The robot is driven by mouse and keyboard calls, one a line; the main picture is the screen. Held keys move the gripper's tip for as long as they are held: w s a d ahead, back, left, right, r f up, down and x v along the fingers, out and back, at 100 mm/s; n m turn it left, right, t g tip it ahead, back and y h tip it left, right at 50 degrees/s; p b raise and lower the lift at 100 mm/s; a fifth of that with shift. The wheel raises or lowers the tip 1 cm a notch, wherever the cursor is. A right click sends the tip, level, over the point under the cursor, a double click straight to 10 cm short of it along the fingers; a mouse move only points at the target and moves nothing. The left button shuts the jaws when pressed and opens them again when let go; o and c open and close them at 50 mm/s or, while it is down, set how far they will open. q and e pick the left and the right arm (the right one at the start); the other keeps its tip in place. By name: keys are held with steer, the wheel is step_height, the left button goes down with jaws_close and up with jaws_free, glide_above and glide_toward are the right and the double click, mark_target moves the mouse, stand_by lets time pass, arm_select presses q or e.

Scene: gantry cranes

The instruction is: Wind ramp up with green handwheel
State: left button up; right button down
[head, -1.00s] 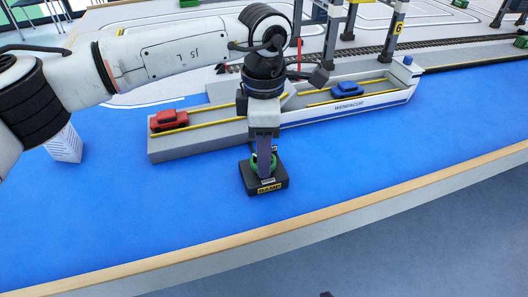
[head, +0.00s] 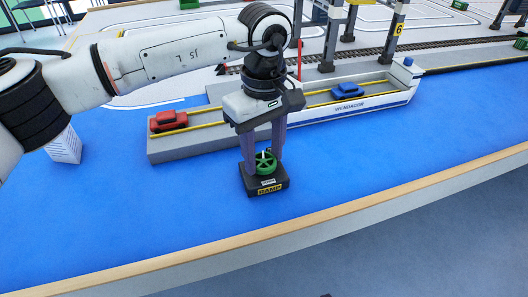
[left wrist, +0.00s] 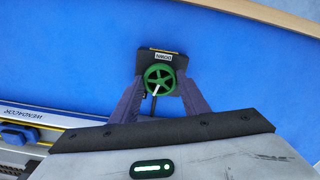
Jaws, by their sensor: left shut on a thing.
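The green handwheel (head: 265,160) sits flat on top of a small black box (head: 278,184) with a yellow "RAMP" label, on the blue surface. My left gripper (head: 261,167) points down at it, with one finger on each side of the wheel. In the left wrist view the wheel (left wrist: 158,77) lies between the purple fingertips, which are closed on its rim. A pale pin stands up from the wheel. The ramp cannot be made out clearly, as my left gripper covers the area between the grey quay (head: 180,146) and the ship (head: 350,109). My right gripper is not in view.
A red car (head: 168,121) stands on the quay and a blue car (head: 347,89) on the ship's deck, behind my gripper. Crane legs and a rail track stand farther back. Blue surface is clear in front, up to the wooden table edge (head: 330,213).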

mark_target(263, 160)
arm_select(q)
steer(key=m, duration=0.4)
steer(key=shift+a+m, duration=0.1)
steer(key=shift+m, duration=0.2)
steer(key=shift+w, duration=0.1)
stand_by(0.4)
steer(key=o, duration=1.1)
steer(key=shift+c, duration=0.2)
steer(key=shift+r, duration=0.1)
step_height(263, 160, up, 10)
steer(key=shift+p, duration=0.45)
steer(key=shift+r, duration=0.1)
